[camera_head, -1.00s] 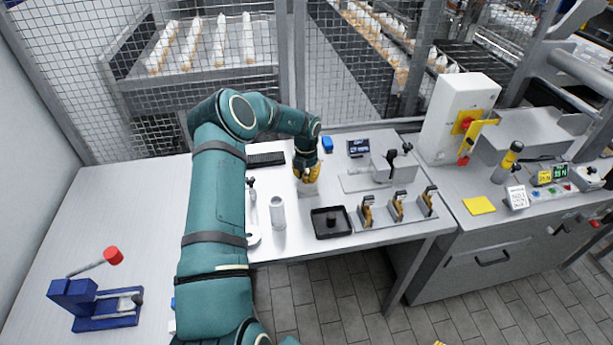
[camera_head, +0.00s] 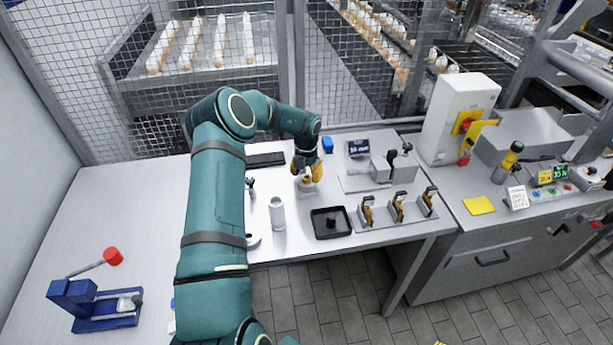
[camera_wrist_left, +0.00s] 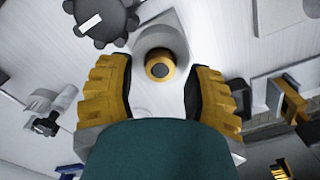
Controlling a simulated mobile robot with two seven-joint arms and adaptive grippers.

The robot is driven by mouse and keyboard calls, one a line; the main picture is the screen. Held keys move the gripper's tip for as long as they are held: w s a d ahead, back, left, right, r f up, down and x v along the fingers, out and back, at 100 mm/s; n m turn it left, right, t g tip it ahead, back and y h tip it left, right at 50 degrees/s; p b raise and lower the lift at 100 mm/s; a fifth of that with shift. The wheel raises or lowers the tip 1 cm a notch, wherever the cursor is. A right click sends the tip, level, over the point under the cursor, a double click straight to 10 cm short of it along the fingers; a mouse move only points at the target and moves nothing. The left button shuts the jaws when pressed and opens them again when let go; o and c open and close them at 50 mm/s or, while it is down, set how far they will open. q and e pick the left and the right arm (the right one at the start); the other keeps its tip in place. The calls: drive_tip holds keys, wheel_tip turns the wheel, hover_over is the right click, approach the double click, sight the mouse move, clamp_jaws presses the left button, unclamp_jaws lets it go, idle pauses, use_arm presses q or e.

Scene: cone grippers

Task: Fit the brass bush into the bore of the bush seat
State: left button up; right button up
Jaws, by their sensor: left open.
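The brass bush (camera_head: 307,179) stands at the top of the pale grey bush seat (camera_head: 308,189) on the bench. In the left wrist view the bush (camera_wrist_left: 160,66) is a brass ring with a dark centre, in line with the round body of the seat (camera_wrist_left: 161,39). Part of the bush shows above the seat; how deep it sits I cannot tell. My left gripper (camera_head: 307,172) is open, with its yellow ribbed fingers on either side of the bush. In the left wrist view gaps show between the bush and both fingers (camera_wrist_left: 160,95). My right gripper is not in view.
A pale upright cylinder (camera_head: 277,214) and a black tray (camera_head: 317,233) with a dark part stand nearer the front edge. A rack of yellow-and-black clamps (camera_head: 397,212) is at right, a toggle clamp plate (camera_head: 362,182) behind it. A keyboard (camera_head: 266,159) lies behind left.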

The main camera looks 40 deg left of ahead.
sight(306, 178)
use_arm(q)
wheel_tip(306, 178, up, 11)
drive_tip(key=shift+s+p, duration=0.15)
drive_tip(key=shift+p, duration=0.3)
drive_tip(key=shift+d+f, duration=0.1)
drive_tip(key=shift+f, duration=0.05)
